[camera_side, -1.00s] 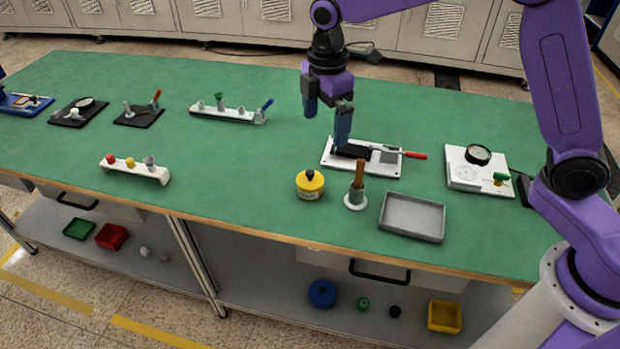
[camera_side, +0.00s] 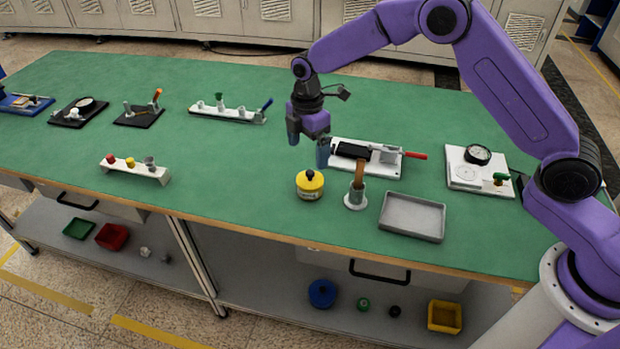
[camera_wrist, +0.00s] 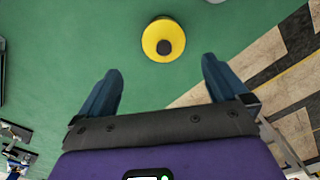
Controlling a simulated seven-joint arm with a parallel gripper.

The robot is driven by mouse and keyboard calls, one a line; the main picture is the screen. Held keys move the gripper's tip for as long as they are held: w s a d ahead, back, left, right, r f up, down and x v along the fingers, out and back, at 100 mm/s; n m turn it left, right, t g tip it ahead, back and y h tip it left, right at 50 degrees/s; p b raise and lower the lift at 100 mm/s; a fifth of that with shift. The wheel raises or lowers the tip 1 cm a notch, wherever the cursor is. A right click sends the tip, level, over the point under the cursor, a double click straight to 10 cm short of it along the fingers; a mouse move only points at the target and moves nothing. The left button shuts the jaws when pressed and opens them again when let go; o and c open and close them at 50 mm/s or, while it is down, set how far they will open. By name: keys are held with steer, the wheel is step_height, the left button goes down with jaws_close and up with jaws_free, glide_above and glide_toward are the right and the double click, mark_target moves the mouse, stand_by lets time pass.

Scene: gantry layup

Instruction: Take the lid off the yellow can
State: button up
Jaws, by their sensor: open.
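The yellow can (camera_side: 310,190) stands upright on the green table near its front edge. Its yellow lid (camera_side: 309,179) with a black knob sits on top.
Right of the can are a grey cup with a wooden handle (camera_side: 359,172) and a grey tray (camera_side: 413,233). A white fixture with a red-handled clamp (camera_side: 405,172) lies behind. A white rack (camera_side: 150,175) stands left.

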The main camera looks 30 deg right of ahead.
mark_target(310, 172)
step_height(310, 172, down, 3)
steer(key=shift+r, duration=0.2)
steer(key=shift+s+d+f, duration=0.1)
steer(key=shift+s+f, duration=0.05)
steer(key=shift+f, duration=1.2)
steer(key=shift+s+d+f, duration=0.1)
steer(key=shift+s+f, duration=0.05)
steer(key=shift+f, duration=1.15)
steer(key=c, duration=1.1)
